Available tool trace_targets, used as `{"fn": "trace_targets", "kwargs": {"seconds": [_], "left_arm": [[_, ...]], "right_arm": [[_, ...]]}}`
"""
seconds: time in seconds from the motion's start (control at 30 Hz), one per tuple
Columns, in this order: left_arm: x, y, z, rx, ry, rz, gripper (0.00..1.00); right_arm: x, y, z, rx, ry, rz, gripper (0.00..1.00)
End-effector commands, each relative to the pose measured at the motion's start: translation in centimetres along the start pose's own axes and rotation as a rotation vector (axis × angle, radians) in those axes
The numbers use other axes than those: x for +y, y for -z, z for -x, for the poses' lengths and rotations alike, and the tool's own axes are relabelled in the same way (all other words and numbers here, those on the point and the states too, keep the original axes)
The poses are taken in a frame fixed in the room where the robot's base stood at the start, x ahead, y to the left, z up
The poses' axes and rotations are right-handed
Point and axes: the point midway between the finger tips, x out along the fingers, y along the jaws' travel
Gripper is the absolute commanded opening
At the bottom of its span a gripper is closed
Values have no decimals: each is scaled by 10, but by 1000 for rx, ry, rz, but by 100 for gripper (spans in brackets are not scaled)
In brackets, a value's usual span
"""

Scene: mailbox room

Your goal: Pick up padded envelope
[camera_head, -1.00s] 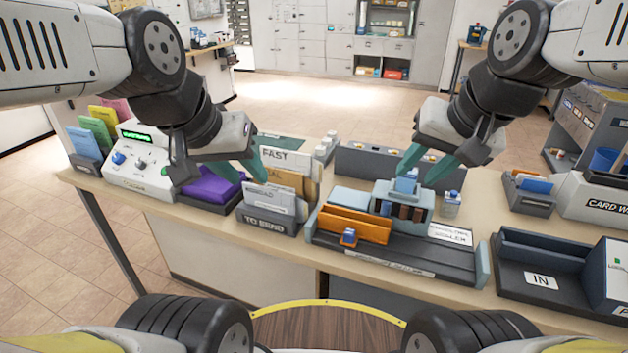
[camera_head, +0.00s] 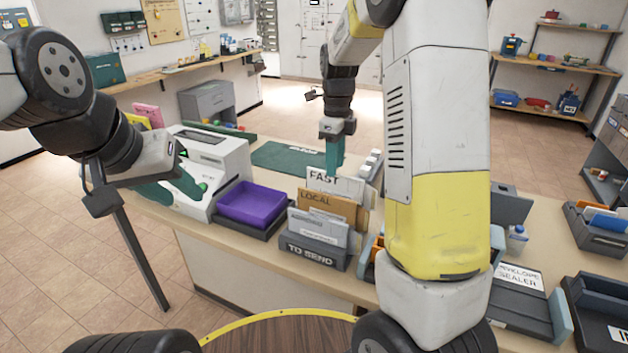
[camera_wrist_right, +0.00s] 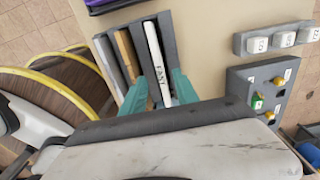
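The "TO SEND" sorter (camera_head: 312,252) stands on the counter with upright envelopes in its slots. A white item marked "FAST" (camera_head: 322,182) is in the back slot, and a tan envelope marked "LOCAL" (camera_head: 326,203) is in front of it. I cannot tell for sure which one is the padded envelope. My right gripper (camera_head: 334,157) is above the back slot. In the right wrist view its open fingers (camera_wrist_right: 159,80) are either side of the white "FAST" item (camera_wrist_right: 155,58); contact is not clear. My left gripper (camera_head: 180,192) is open and empty, beside the white machine.
A purple tray (camera_head: 252,202) lies left of the sorter, with a white machine (camera_head: 215,160) beyond it. A green mat (camera_head: 285,156) lies behind the sorter. The envelope sealer (camera_head: 520,280) is to the right, partly hidden by my right arm. A grey button panel (camera_wrist_right: 262,95) is near my right gripper.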

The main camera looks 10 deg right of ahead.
Motion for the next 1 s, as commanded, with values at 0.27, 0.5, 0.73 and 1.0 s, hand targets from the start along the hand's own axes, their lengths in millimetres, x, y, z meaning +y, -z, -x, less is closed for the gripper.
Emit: {"fn": "trace_targets", "kwargs": {"seconds": [0.27, 0.5, 0.73, 1.0], "left_arm": [[0, 0, 0, 0, 0, 0, 36], [0, 0, 0, 0, 0, 0, 36], [0, 0, 0, 0, 0, 0, 36], [0, 0, 0, 0, 0, 0, 36]], "right_arm": [[0, 0, -36, 1, -3, 3, 36], [0, 0, -64, -1, -1, 4, 36], [-1, -1, -66, -3, 1, 5, 36], [-1, 0, -66, -2, 1, 5, 0]]}}
